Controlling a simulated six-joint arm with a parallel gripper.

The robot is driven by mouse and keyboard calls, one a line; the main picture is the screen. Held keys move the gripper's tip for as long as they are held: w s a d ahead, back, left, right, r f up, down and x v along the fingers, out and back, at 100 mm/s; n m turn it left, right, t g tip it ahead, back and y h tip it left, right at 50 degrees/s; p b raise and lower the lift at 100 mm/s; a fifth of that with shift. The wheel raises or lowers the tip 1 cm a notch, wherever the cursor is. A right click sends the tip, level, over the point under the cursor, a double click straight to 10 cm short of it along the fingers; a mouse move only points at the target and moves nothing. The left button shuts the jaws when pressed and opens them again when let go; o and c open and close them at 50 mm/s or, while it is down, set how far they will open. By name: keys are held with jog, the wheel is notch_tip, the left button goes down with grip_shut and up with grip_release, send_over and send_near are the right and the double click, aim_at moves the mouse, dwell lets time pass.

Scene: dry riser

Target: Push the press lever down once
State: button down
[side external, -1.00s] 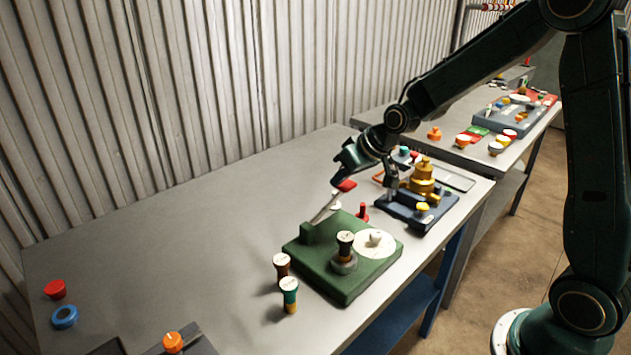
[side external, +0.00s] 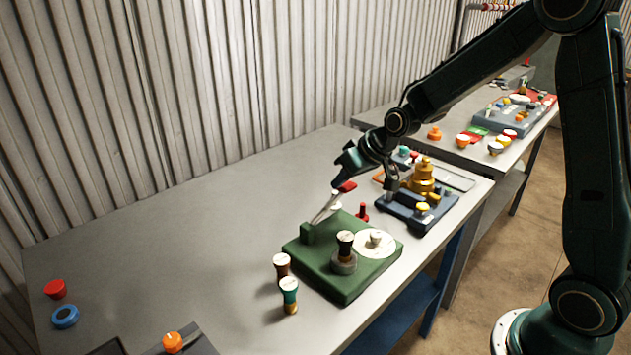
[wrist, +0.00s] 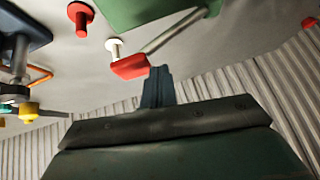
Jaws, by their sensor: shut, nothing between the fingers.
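The press is a green base (side external: 330,284) on the grey table, with a metal lever (side external: 324,213) that slants upward to a red grip (side external: 347,187). My gripper (side external: 341,181) is shut and empty, with its fingertips right at the red grip. In the wrist view the shut fingers (wrist: 157,75) point at the red grip (wrist: 130,66), just beside its edge. I cannot tell whether they touch it. The lever is raised and tilted. The green base also shows at the top of the wrist view (wrist: 160,10).
A white disc (side external: 376,243) and a dark-topped post (side external: 345,245) stand on the base. Two small stamps (side external: 289,290) stand in front. A red peg (side external: 362,212) and a blue fixture with a brass part (side external: 422,180) are to the right. The table's left half is mostly clear.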

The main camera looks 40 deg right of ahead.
aim_at(345, 188)
jog(key=shift+d+f, duration=0.35)
jog(key=shift+f, duration=0.4)
jog(key=shift+d+f, duration=0.3)
jog(key=shift+f, duration=0.4)
dwell(2.5)
jog(key=shift+a+r, duration=0.1)
jog(key=shift+r, duration=0.1)
jog(key=shift+a+r, duration=0.25)
jog(key=shift+r, duration=0.4)
jog(key=shift+a+r, duration=0.3)
jog(key=shift+r, duration=0.4)
jog(key=shift+a+r, duration=0.25)
jog(key=shift+r, duration=0.4)
jog(key=shift+a+r, duration=0.35)
jog(key=shift+r, duration=0.45)
jog(key=shift+a+r, duration=0.3)
jog(key=shift+r, duration=0.45)
jog(key=shift+a+r, duration=0.35)
jog(key=shift+r, duration=0.45)
